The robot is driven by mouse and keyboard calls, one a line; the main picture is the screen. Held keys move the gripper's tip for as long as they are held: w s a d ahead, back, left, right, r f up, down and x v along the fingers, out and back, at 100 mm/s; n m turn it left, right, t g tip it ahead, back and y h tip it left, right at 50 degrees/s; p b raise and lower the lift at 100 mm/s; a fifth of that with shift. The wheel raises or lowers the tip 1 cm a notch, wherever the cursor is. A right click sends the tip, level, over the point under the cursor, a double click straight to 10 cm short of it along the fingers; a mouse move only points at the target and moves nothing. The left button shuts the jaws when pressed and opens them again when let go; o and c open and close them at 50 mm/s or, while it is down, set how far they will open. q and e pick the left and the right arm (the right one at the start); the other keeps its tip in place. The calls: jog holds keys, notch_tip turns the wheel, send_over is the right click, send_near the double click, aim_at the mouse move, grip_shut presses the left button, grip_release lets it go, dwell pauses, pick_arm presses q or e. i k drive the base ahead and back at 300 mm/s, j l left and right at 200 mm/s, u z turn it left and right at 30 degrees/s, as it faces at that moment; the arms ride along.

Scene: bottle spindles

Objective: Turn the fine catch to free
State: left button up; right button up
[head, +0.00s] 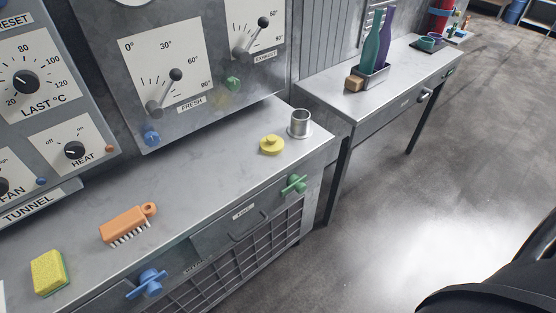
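A green catch (294,184) sits on the front of the steel bench, near its right end. Its bar looks tilted. A blue catch (147,283) sits on the same front further left, with its bar also slanted. Between them is a panel with a handle (247,228) and a small white label (243,211). A second small label (195,268) is near the blue catch. The label text is too small to read surely, so I cannot tell which catch is the fine one. Neither gripper is in view.
On the bench top (200,165) are a yellow-green sponge (49,273), an orange brush (127,225), a yellow knob-topped disc (271,145) and a metal cup (299,123). A control panel (165,70) stands behind. A side table (330,97) holds bottles.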

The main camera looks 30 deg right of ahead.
aim_at(294, 181)
jog(key=l+u, duration=0.5)
jog(key=l, duration=1.2)
